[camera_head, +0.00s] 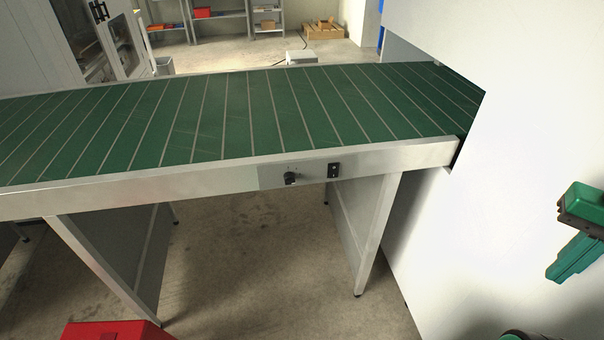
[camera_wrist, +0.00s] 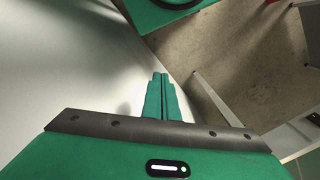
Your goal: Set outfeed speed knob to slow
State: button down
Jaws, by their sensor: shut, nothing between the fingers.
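The outfeed speed knob (camera_head: 290,178) is a small black knob on the metal front rail of the green conveyor (camera_head: 240,115). Its pointer setting is too small to read. A black switch plate (camera_head: 334,170) is on the rail just right of the knob. My gripper (camera_head: 557,275) is at the right edge of the head view, well to the right of the knob and apart from it. Its green fingers are together and empty, also in the wrist view (camera_wrist: 160,78). The knob cannot be made out clearly in the wrist view.
A large white machine wall (camera_head: 440,240) stands at the conveyor's right end, beside my gripper. Conveyor legs (camera_head: 376,235) stand under the rail. A red object (camera_head: 115,331) is at the bottom left. The floor (camera_head: 250,250) before the knob looks clear.

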aim_at(289, 176)
jog(key=z, duration=0.2)
jog(key=k, duration=1.1)
jog(key=u, duration=0.15)
